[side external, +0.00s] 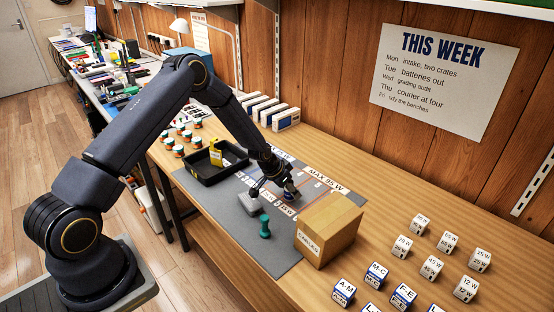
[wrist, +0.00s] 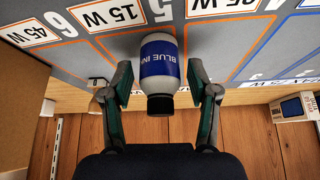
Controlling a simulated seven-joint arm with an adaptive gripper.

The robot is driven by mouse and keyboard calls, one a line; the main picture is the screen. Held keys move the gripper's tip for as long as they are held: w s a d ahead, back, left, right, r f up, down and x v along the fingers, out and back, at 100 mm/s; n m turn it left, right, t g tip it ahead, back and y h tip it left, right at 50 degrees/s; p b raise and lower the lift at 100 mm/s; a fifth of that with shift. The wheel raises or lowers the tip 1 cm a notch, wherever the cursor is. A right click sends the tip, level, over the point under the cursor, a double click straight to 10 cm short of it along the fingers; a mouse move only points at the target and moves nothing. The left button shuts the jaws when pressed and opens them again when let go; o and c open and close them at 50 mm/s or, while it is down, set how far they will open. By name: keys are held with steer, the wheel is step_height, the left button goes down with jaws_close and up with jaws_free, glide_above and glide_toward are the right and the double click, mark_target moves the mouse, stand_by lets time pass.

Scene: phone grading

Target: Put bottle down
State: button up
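The bottle (wrist: 160,70) is white with a blue "BLUE INK" label and a black cap; in the wrist view it is between my fingers, its base toward the grey mat (wrist: 110,45) near the number 5. My gripper (wrist: 160,92) is open around the bottle, with a narrow gap showing on each side. In the side view my gripper (side external: 272,192) is low over the marked part of the mat (side external: 284,258). The bottle is small and partly hidden there, so I cannot tell its contact with the mat from that side.
A cardboard box (side external: 328,232) stands on the mat's right side. A teal pawn-shaped object (side external: 264,227) and a light grey block (side external: 248,204) are nearby. A black tray (side external: 205,172) holds a yellow item. Several labelled cubes (side external: 432,268) stand at right. White boxes (side external: 285,119) line the wall.

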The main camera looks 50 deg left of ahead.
steer(key=shift+r, duration=0.25)
steer(key=s+d+r, duration=0.1)
steer(key=s+r, duration=0.4)
steer(key=r, duration=0.3)
steer(key=s+d+r+y, duration=0.1)
steer(key=s+r, duration=0.4)
steer(key=r, duration=0.4)
steer(key=s+d+r, duration=0.1)
steer(key=s+r, duration=0.4)
steer(key=r, duration=0.3)
steer(key=s+d+r, duration=0.2)
steer(key=s+r, duration=0.2)
steer(key=s, duration=0.6)
steer(key=s+d+r+n, duration=0.1)
steer(key=s+r, duration=0.3)
steer(key=s, duration=0.6)
steer(key=shift+d+r+n, duration=0.3)
steer(key=shift+d, duration=0.2)
